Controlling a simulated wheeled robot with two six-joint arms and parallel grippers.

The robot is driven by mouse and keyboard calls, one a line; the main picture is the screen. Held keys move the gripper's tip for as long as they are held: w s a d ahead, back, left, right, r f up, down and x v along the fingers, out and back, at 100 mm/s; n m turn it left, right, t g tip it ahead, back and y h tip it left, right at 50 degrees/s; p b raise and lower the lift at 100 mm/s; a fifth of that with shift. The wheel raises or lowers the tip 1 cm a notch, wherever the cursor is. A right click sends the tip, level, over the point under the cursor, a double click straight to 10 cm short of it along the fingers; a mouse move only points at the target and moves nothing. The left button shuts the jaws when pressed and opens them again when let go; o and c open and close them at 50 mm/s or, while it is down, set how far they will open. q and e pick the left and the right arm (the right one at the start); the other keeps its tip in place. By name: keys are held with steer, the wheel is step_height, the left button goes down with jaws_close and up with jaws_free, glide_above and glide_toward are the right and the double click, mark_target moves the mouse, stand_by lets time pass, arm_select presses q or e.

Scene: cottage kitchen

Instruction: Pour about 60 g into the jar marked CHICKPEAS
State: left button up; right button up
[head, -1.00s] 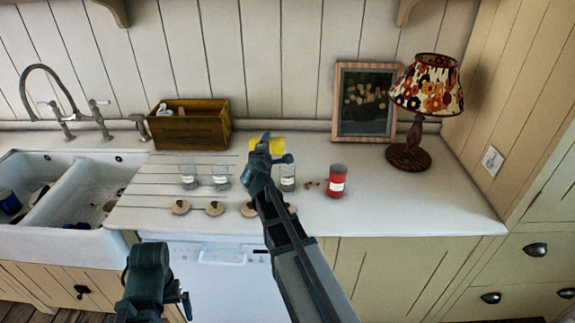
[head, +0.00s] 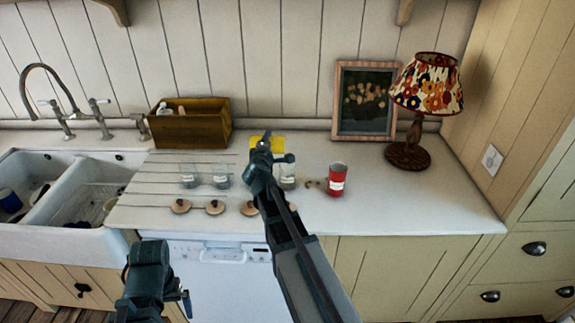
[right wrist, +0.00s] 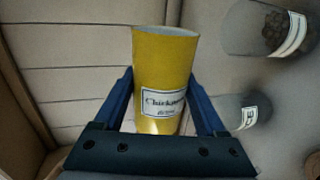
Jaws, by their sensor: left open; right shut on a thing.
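My right gripper (head: 264,152) is shut on a yellow tub (right wrist: 163,68), whose label reads Chickpeas in the right wrist view. The tub looks upright or nearly so, above the counter; its contents are hidden. Glass jars with white labels (head: 189,177) (head: 221,177) (head: 288,178) stand in a row; my right arm covers part of this row. Their labels are too small to read in the head view. In the right wrist view one jar (right wrist: 262,34) has dark contents, and another jar (right wrist: 238,112) has a label partly showing "CE". My left gripper (head: 172,299) is open and empty, low in front.
Several round lids (head: 181,206) lie before the jars. A wooden box (head: 190,128), picture frame (head: 364,103) and lamp (head: 409,155) stand behind. The sink (head: 70,205) is left. The right counter is clear.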

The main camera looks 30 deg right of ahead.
steer(key=shift+s+d+r+m+t+y+p, duration=0.2)
steer(key=shift+d+r+m+y+p, duration=0.15)
steer(key=shift+m, duration=0.25)
steer(key=shift+s+d+r+m+t+y+p, duration=0.15)
steer(key=shift+r+m+t+p, duration=0.1)
steer(key=shift+r+m, duration=0.25)
stand_by(3.4)
